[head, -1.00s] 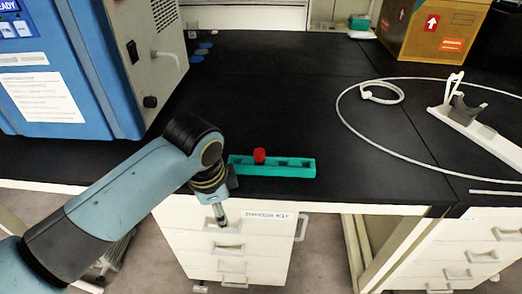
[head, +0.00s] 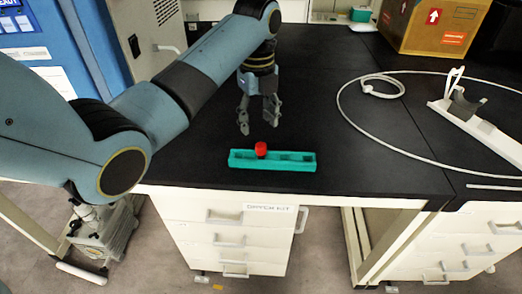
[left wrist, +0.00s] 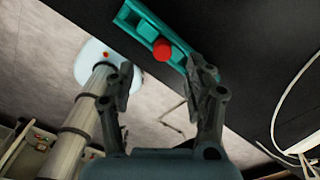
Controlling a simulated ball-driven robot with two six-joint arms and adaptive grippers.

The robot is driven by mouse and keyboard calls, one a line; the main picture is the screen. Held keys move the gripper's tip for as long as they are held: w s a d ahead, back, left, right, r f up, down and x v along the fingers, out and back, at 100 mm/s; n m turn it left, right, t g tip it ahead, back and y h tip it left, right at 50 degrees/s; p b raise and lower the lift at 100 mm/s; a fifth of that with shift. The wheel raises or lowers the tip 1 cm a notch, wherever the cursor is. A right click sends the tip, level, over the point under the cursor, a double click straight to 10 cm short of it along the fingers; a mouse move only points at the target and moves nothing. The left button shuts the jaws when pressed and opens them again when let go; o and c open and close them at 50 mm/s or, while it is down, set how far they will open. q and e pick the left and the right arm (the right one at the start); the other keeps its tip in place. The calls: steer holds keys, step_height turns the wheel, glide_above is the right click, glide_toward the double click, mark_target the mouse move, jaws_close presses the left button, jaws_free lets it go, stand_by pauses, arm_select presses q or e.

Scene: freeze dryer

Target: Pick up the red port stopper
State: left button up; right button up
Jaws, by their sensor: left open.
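The red port stopper (head: 261,149) stands upright in a teal holder (head: 240,160) near the front edge of the black bench. My left gripper (head: 258,130) is open and empty, pointing down above and just behind the stopper in the head view. In the left wrist view the stopper (left wrist: 162,50) shows beyond the open fingers (left wrist: 160,82), apart from them, with the teal holder (left wrist: 133,14) around it. My right gripper is not in view.
A blue machine (head: 62,60) stands at the left of the bench. A white tube (head: 345,125) loops on the right beside a white stand (head: 475,128). A cardboard box (head: 430,28) is at the back right. The bench behind the holder is clear.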

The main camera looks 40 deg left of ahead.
mark_target(261, 145)
arm_select(q)
step_height(261, 145, down, 3)
steer(key=shift+r, duration=0.2)
steer(key=f, duration=0.5)
steer(key=shift+d+f, duration=0.35)
steer(key=shift+c, duration=0.4)
steer(key=c, duration=1)
